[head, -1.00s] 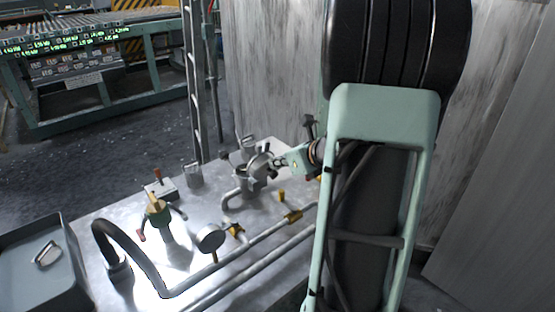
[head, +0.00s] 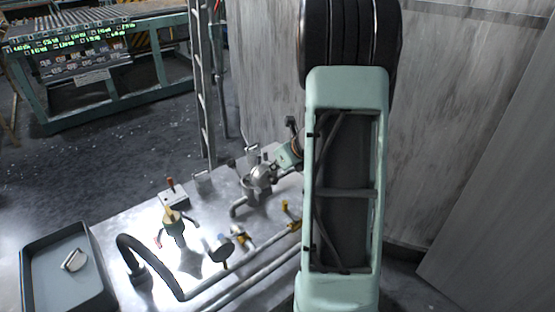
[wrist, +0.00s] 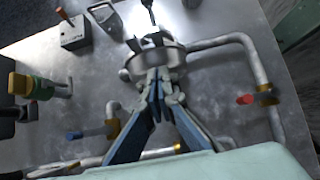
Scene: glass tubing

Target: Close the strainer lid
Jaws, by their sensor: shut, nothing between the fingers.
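The strainer (head: 256,184) is a round metal vessel on the metal bench, joined to a grey pipe. Its rounded metal lid (head: 263,174) shows beside my gripper (head: 274,170) in the head view, where the fingers are small and partly hidden. In the wrist view the strainer's round rim (wrist: 176,58) is at top centre, with dark clamp-like pieces over it. My gripper (wrist: 156,76) is shut and empty there, its fingertips at the near side of the strainer and overlapping it. I cannot tell whether they touch it, or whether the lid sits fully flat.
Pipes (head: 262,262) with yellow fittings run along the bench front. A green-and-yellow valve (head: 173,224), a box with a red lever (head: 172,196) and a round gauge (head: 218,247) stand to the left. A grey tray (head: 40,285) is at far left. A wall rises behind my arm.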

